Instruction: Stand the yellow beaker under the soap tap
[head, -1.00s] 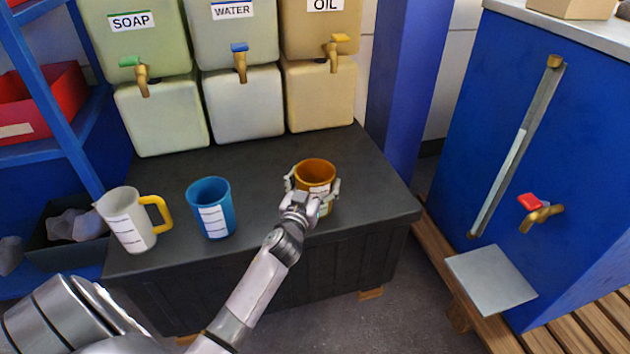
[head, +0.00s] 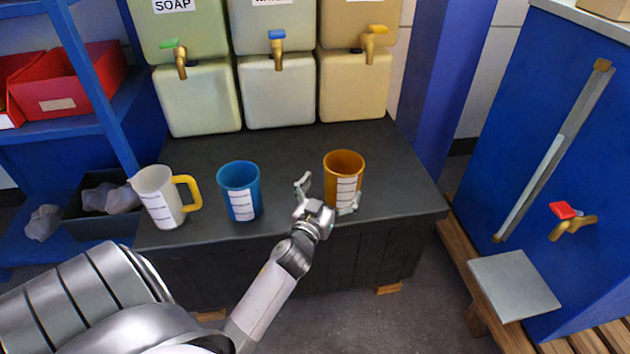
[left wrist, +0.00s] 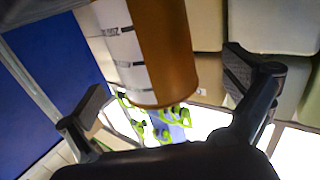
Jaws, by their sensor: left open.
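The amber-yellow beaker (head: 341,166) with a white scale label stands upright on the dark bench, to the right. My left gripper (head: 327,196) is open at its near left side, with one finger left of it and the other low in front. In the left wrist view the beaker (left wrist: 165,50) shows upside down, ahead of the spread fingers (left wrist: 170,105), with nothing clamped between them. The soap tap (head: 178,58), with a green lever, is on the green soap container (head: 182,25) at the back left. My right gripper is not in view.
A blue beaker (head: 239,180) and a white jug (head: 157,195) with a yellow handle stand left of my gripper on the bench (head: 280,155). Water and oil taps (head: 277,50) are at the back. A blue post (head: 440,90) rises behind the bench's right end.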

